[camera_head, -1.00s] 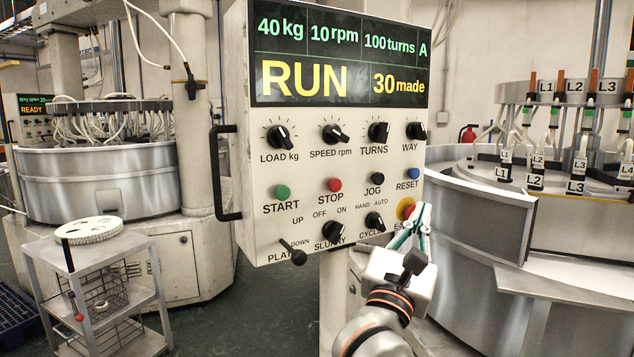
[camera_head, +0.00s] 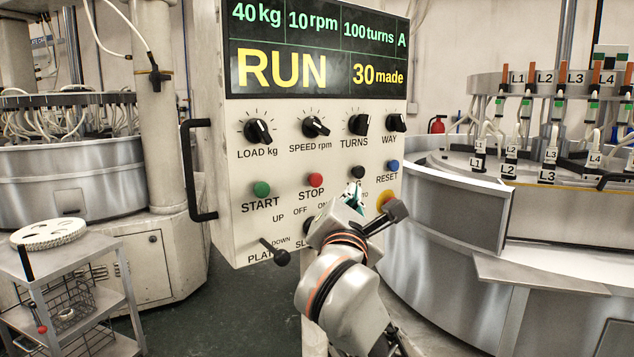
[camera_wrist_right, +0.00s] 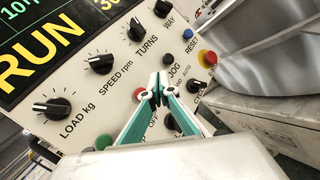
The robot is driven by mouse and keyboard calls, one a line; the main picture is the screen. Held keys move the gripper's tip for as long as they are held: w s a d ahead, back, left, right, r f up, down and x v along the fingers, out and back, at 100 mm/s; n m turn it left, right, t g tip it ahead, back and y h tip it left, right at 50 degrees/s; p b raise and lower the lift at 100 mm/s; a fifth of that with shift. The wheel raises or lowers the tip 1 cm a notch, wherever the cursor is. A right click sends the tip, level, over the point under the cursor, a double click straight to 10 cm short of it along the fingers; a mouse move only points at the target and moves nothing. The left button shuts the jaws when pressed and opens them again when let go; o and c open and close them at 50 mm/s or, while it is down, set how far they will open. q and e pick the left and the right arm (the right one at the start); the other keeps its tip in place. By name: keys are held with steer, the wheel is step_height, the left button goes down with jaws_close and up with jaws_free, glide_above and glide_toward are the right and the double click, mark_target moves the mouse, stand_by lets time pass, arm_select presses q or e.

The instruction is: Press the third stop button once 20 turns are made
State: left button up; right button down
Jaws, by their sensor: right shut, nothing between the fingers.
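The control panel (camera_head: 232,235) shows RUN, 100 turns and 30 made on its display (camera_head: 317,50). Its red STOP button (camera_head: 316,180) stands between the green START button (camera_head: 261,189) and the black JOG button (camera_head: 358,172). My right gripper (camera_head: 356,190) is shut and empty in front of the panel, just below JOG and right of STOP. In the right wrist view the closed fingertips (camera_wrist_right: 156,86) lie between the STOP button (camera_wrist_right: 139,95) and JOG (camera_wrist_right: 168,60). I cannot tell whether they touch the panel. My left gripper is not in view.
A red emergency button on a yellow collar (camera_head: 385,199) is right of my gripper. A black lever (camera_head: 276,254) juts out at the panel's bottom, and a black handle (camera_head: 193,170) at its left. A lapping machine (camera_head: 440,220) stands close on the right; a trolley (camera_head: 92,250) stands at left.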

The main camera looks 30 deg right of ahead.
mark_target(321, 183)
steer(key=w+b, duration=0.2)
steer(key=w, duration=0.6)
steer(key=shift+a, duration=0.4)
stand_by(0.9)
steer(key=shift+w, duration=0.2)
steer(key=shift+w, duration=0.3)
steer(key=shift+w+a+b, duration=0.1)
steer(key=shift+w+b, duration=0.35)
stand_by(0.8)
stand_by(0.3)
steer(key=shift+s, duration=0.9)
steer(key=shift+s, duration=0.1)
